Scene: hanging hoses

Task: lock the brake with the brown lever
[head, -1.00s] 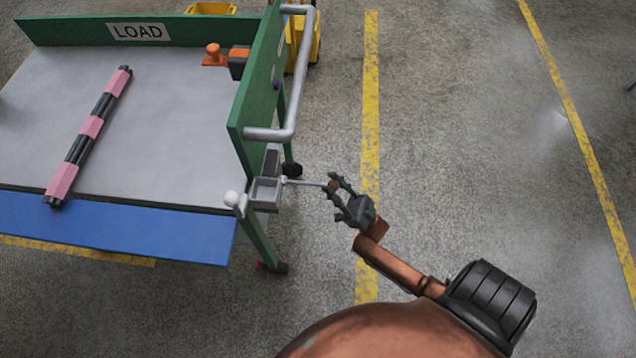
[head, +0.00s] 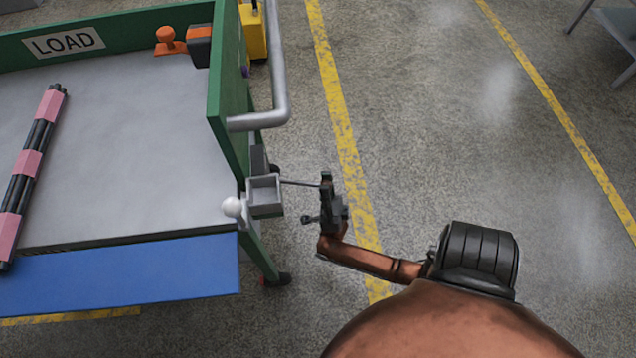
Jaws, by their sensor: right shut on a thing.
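The brake lever's thin grey rod (head: 298,184) sticks out to the right from a grey box bracket (head: 264,194) at the cart's near right corner. My right gripper (head: 319,197) is at the outer end of this rod, shut on the brown lever. The fingers hide the lever's brown knob. A second dark finger part shows lower left of the rod's end. My left gripper is out of view.
The cart has a grey deck (head: 130,140), green walls, a blue flap (head: 140,278) and a grey handle rail (head: 279,80). A white ball knob (head: 232,207) sits beside the bracket. A pink and black bar (head: 28,165) lies on the deck.

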